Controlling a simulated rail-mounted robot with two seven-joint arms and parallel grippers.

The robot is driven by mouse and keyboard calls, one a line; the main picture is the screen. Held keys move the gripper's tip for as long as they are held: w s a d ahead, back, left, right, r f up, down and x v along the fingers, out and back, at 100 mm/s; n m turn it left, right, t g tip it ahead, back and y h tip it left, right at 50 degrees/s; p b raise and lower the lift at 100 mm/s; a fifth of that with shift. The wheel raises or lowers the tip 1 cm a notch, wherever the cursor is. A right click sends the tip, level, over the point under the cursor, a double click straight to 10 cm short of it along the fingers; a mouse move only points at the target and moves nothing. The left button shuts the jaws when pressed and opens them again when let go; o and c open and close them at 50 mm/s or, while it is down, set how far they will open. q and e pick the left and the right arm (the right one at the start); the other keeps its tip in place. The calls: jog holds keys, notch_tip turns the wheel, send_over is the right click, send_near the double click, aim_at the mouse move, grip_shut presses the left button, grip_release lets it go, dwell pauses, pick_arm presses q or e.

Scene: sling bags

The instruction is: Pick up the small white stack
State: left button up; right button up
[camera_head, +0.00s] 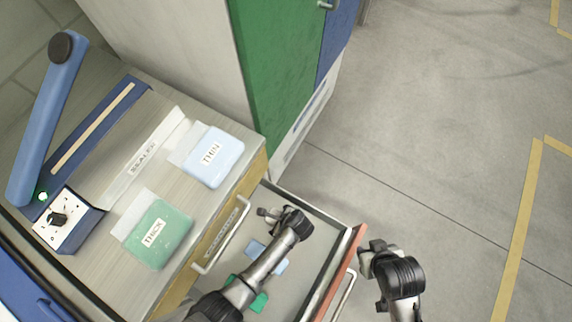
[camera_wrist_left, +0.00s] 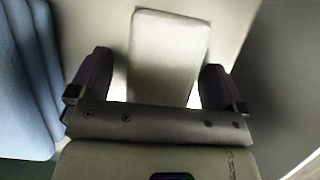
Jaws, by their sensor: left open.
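The small white stack (camera_wrist_left: 170,45) is a pale rectangular block in the left wrist view, lying between and just ahead of my two dark fingertips. My left gripper (camera_wrist_left: 158,92) is open, with a finger on each side of the stack; I cannot tell whether either finger touches it. In the head view my left gripper (camera_head: 268,214) is low over the open drawer (camera_head: 325,222), and the white stack is mostly hidden by it. My right gripper (camera_head: 368,258) is outside the drawer, beside its reddish front; its jaw opening is unclear.
Blue pieces (camera_head: 262,250) and green pieces (camera_head: 258,302) lie in the drawer under my left arm. A pale blue THIN pack (camera_head: 222,172) and a green THICK pack (camera_head: 172,250) lie on the bench beside a blue sealer (camera_head: 45,130). Floor at right is clear.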

pick_arm(q)
jog(key=shift+c, duration=0.3)
jog(key=c, duration=1)
